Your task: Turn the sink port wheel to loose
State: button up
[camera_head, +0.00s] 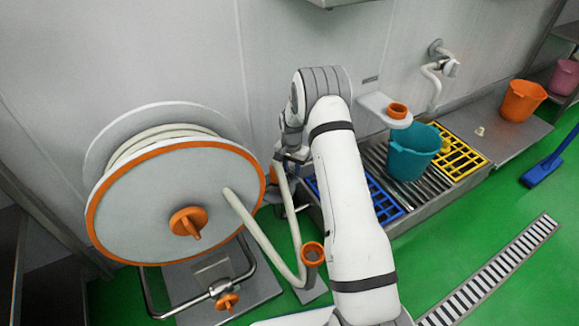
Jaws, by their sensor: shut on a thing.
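An orange ring (397,109) sits on a white wall bracket (384,103) above the sink; no marking shows whether it is loose or tight. It looks like the sink port wheel, but I cannot be sure. My gripper (287,157) is left of it and lower, beyond my raised arm. It appears shut on the upper end of the pale hose (292,222), though the jaws are small and partly hidden. A small orange part (273,174) shows just beside the hose below my gripper. The steel sink (400,214) is partly covered by my arm.
A large hose reel (140,212) with an orange knob (188,222) stands at left. An orange valve handle (227,301) and another orange ring (313,253) are low in front. A teal bucket (412,152) stands in the sink.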

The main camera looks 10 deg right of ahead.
aim_at(292, 170)
jog(key=shift+d+n, duration=0.25)
jog(key=shift+n, duration=0.55)
jog(key=shift+w, duration=0.1)
jog(key=o, duration=0.7)
jog(key=shift+o, duration=1.4)
jog(key=shift+a, duration=0.15)
notch_tip(292, 170, up, 8)
jog(key=p, duration=0.3)
jog(key=shift+f, duration=0.1)
